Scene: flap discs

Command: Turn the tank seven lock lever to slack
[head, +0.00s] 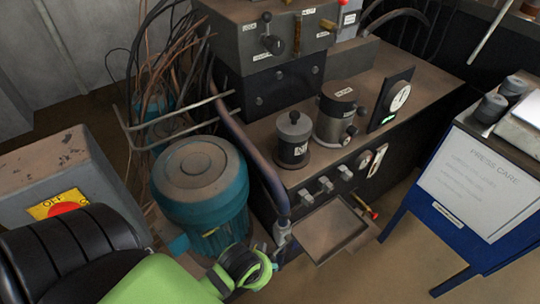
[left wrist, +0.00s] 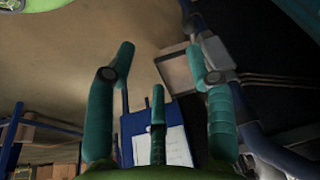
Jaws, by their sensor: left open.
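Two dark cylindrical tanks stand on the brown bench top in the head view. The smaller tank (head: 294,140) has a black knob on top and a white label too small to read surely. The larger tank (head: 340,112) has a small fitting at its lower right side. I cannot tell which part is the tank seven lock lever. My left gripper (head: 243,270) is low in front of the bench, by the teal motor and apart from both tanks. In the left wrist view my left gripper (left wrist: 160,55) has its teal fingers spread, with nothing between them. My right gripper is not in view.
A teal motor (head: 201,190) stands left of the bench, with a bent pipe (head: 258,165) between. Small valves (head: 325,184) line the bench front above a shallow tray (head: 331,229). A dial gauge (head: 400,97) is at the right. A blue-framed sign board (head: 478,185) stands beyond open floor.

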